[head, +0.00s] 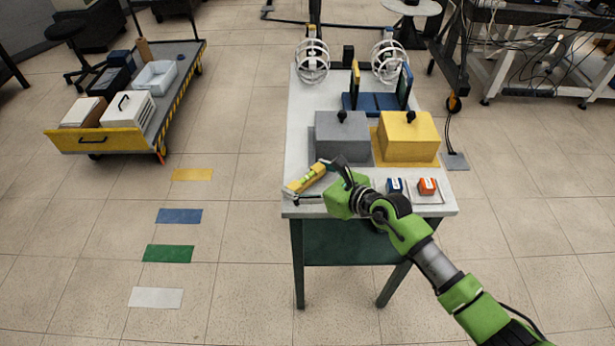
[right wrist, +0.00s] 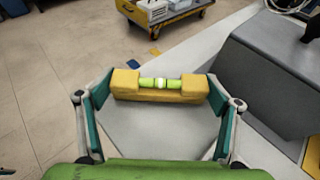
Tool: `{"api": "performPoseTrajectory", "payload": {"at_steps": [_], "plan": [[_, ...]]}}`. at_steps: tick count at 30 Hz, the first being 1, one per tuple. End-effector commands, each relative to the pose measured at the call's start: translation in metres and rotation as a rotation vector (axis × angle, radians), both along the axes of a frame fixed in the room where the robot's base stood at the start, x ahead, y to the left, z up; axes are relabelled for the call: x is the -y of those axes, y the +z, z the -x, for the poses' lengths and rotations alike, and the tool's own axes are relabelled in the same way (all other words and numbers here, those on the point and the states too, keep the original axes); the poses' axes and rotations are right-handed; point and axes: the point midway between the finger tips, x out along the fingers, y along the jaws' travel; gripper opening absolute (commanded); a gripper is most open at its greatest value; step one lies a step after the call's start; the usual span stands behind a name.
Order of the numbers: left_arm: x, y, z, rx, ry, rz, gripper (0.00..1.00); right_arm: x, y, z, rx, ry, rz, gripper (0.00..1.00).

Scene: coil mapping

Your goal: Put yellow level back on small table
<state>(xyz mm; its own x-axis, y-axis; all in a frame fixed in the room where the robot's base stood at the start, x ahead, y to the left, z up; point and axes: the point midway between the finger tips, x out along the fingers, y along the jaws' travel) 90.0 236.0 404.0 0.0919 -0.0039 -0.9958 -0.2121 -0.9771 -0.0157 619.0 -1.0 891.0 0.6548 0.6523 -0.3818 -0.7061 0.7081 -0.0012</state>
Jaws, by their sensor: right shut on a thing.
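The yellow level (head: 304,179) has a green vial and is at the front left corner of the white-topped table (head: 299,150). My right gripper (head: 310,182) is shut on it. In the right wrist view the level (right wrist: 160,97) spans between the teal finger pads of my right gripper (right wrist: 160,90), one at each end. The table top shows beneath and behind it. I cannot tell whether the level touches the table top or is slightly above it. My left gripper is not in view.
A grey box (head: 341,138) and a yellow box (head: 408,138) stand behind the level. A blue block (head: 394,186) and an orange block (head: 427,186) sit at the front right. White wire spheres (head: 312,62) are at the back. A yellow cart (head: 95,142) stands left, with colored floor patches nearby.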

Motion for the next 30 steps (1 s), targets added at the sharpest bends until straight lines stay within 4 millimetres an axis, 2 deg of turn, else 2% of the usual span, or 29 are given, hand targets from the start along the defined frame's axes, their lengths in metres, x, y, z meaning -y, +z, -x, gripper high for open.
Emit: {"api": "performPoseTrajectory", "payload": {"at_steps": [12, 13, 14, 15, 26, 30], "plan": [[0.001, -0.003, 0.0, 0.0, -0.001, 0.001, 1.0, 0.001, -0.007, -0.001, 0.002, -0.001, -0.001, 0.6], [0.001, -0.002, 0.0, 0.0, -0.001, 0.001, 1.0, 0.001, -0.007, -0.001, 0.001, -0.001, 0.0, 0.88], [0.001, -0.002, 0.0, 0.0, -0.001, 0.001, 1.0, 0.001, -0.006, -0.001, 0.001, -0.001, 0.0, 0.96], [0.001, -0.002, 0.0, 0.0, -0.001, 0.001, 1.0, 0.001, -0.006, -0.001, 0.001, -0.001, 0.0, 1.0], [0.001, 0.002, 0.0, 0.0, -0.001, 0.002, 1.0, 0.001, -0.001, -0.001, 0.001, -0.001, 0.0, 1.0], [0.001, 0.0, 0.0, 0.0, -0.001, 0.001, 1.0, 0.012, 0.002, 0.01, 0.0, -0.001, 0.001, 1.0]]}}
